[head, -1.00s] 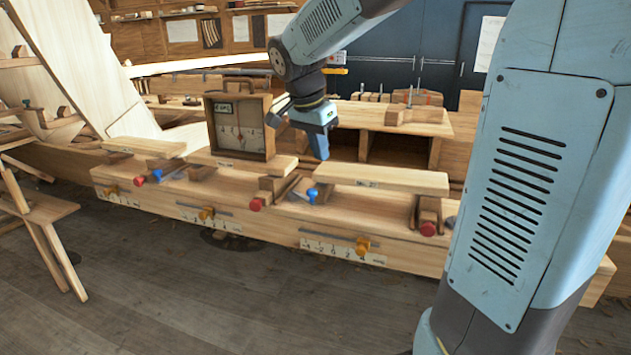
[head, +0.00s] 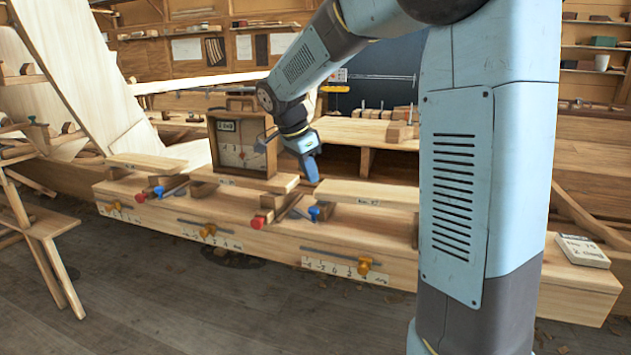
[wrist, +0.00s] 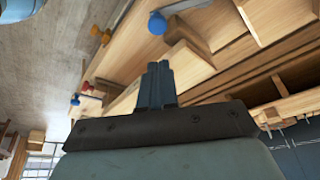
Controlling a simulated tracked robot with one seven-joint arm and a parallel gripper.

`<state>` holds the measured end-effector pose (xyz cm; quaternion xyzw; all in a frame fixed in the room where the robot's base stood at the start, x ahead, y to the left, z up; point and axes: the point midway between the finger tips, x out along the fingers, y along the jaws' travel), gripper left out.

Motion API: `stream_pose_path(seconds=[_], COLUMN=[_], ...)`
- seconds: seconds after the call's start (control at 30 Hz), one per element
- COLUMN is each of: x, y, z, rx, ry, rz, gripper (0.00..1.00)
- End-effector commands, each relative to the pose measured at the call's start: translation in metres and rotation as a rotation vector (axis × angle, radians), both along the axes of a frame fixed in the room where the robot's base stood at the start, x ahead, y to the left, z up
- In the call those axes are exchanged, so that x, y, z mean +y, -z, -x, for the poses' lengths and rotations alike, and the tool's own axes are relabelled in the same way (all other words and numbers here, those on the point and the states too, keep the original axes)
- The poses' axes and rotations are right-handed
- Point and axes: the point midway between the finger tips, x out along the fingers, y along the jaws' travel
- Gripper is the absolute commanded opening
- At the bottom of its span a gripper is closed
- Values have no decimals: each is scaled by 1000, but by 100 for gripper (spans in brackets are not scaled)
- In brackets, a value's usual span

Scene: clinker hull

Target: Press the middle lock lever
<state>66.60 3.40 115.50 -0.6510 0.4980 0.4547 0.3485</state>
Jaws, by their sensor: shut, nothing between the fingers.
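A row of levers with red and blue knobs runs along the long wooden bench (head: 270,240). The middle red knob (head: 257,222) and a blue knob (head: 315,213) stand near the centre; a left red knob (head: 140,197) and left blue knob (head: 158,191) are farther off. The picture does not show which knobs are lock levers. My gripper (head: 313,178) is shut and empty, above and behind the nearer blue knob, apart from it. In the wrist view, my closed fingers (wrist: 157,84) point toward a blue knob (wrist: 157,23). My arm hides the bench's right part.
Yellow sliders (head: 207,230) sit on scales along the bench front. A boxed dial gauge (head: 240,145) stands on the middle plank, close left of my gripper. Open floor is in front.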

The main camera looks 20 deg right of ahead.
Motion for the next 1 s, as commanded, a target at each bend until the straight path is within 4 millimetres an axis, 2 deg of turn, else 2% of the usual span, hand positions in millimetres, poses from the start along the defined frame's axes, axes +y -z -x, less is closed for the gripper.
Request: stream_pose_path(seconds=[0.3,0.5,0.7,0.97,1.0], x=[-18,-26,-29,-29,-35], y=[50,72,81,81,81], z=[-4,-6,-7,-7,-7], rx=[5,3,2,1,1], ry=[1,2,1,0,4], rz=[0,0,0,-1,-1], gripper=[0,0,0,0,0])
